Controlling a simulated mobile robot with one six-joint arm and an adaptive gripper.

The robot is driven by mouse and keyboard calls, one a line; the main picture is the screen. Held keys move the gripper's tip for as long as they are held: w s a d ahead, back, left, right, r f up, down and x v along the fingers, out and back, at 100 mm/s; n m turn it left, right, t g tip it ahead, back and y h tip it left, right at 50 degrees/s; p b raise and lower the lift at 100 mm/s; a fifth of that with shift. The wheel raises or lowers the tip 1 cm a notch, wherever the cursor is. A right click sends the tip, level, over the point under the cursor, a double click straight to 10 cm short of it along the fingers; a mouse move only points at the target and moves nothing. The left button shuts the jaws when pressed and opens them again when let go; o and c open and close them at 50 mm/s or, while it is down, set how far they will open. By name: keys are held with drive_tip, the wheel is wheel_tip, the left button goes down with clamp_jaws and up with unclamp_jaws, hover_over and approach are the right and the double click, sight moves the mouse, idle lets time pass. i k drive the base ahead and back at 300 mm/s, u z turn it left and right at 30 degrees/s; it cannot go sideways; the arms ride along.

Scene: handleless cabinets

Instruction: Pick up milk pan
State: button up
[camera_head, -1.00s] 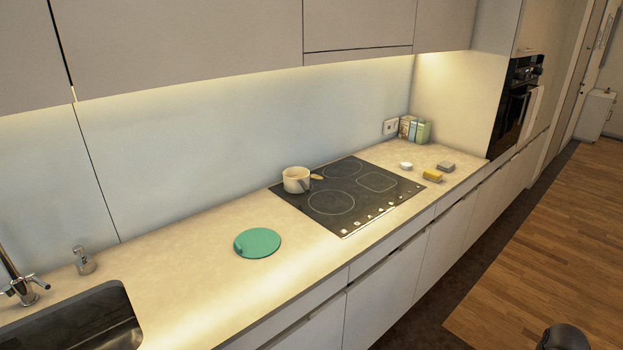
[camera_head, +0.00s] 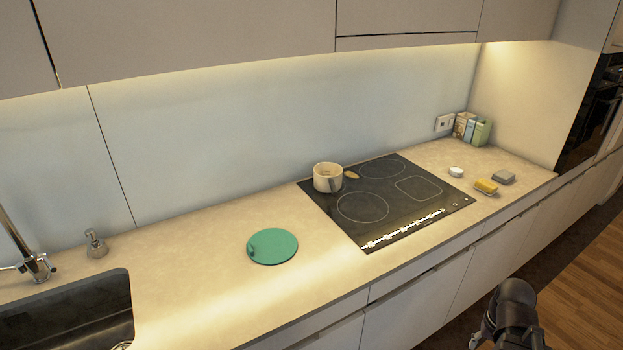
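The milk pan (camera_head: 328,177) is a small cream-coloured pot standing upright on the back left of the black cooktop (camera_head: 428,220). A short tan piece (camera_head: 351,175), which looks like its handle, points right. The inside of the pan is mostly hidden by its rim. The dark end of my arm, with what seems to be my gripper (camera_head: 512,312), shows at the lower right, in front of the cabinets and well away from the pan. Its fingers cannot be made out, and nothing held is visible.
A round green board (camera_head: 272,246) lies on the counter left of the cooktop. A sink (camera_head: 70,315) and soap dispenser (camera_head: 95,243) are at the left. A yellow sponge (camera_head: 486,187), a grey block (camera_head: 503,177), a white dish (camera_head: 456,172) and cartons (camera_head: 471,129) are at the right. Upper cabinets overhang.

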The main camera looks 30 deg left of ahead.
sight(330, 185)
drive_tip(key=u, duration=0.5)
drive_tip(key=i, duration=0.55)
drive_tip(key=u, duration=0.7)
drive_tip(key=i, duration=0.5)
drive_tip(key=u, duration=0.3)
